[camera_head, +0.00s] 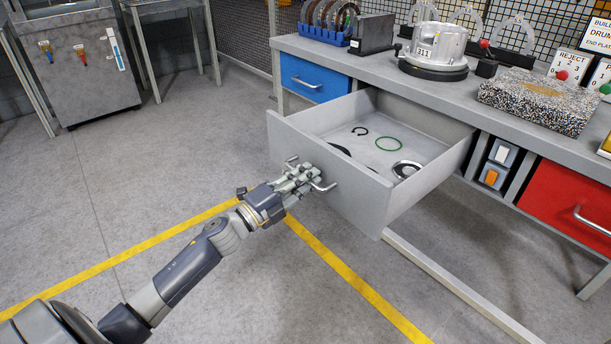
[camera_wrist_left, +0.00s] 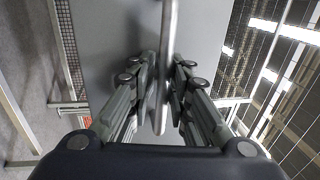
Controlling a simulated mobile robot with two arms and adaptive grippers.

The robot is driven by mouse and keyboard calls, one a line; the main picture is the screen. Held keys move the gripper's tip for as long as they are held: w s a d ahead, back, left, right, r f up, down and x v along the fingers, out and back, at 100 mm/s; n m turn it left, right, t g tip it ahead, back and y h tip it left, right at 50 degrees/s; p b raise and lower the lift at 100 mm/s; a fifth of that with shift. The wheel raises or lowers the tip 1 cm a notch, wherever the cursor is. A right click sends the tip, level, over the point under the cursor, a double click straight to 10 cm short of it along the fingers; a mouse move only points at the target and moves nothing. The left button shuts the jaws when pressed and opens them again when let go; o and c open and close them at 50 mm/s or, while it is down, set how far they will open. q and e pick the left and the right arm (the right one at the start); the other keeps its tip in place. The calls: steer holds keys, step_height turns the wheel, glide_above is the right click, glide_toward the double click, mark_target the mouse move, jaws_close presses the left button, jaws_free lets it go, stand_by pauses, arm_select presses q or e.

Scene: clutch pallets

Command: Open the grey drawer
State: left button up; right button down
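The grey drawer (camera_head: 325,179) under the workbench stands pulled far out, with its inside showing. In it lie a green ring (camera_head: 389,144), a small dark clip ring (camera_head: 360,131) and other round parts. The bar handle (camera_head: 322,186) is on its front. My left gripper (camera_head: 308,178) is at this handle, with its fingers closed around the bar. In the left wrist view the handle bar (camera_wrist_left: 168,60) runs between the two fingers (camera_wrist_left: 165,80), close against them, and the drawer's front (camera_wrist_left: 110,40) fills the middle behind. My right gripper is not in view.
A blue drawer (camera_head: 314,80) and a red drawer (camera_head: 570,198) flank the grey one, both shut. The bench top (camera_head: 400,71) carries a metal housing (camera_head: 437,46) and a speckled block (camera_head: 540,100). The floor before the bench is clear, with yellow lines.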

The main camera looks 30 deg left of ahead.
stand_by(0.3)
arm_select(q)
steer(key=v, duration=1.2)
stand_by(0.3)
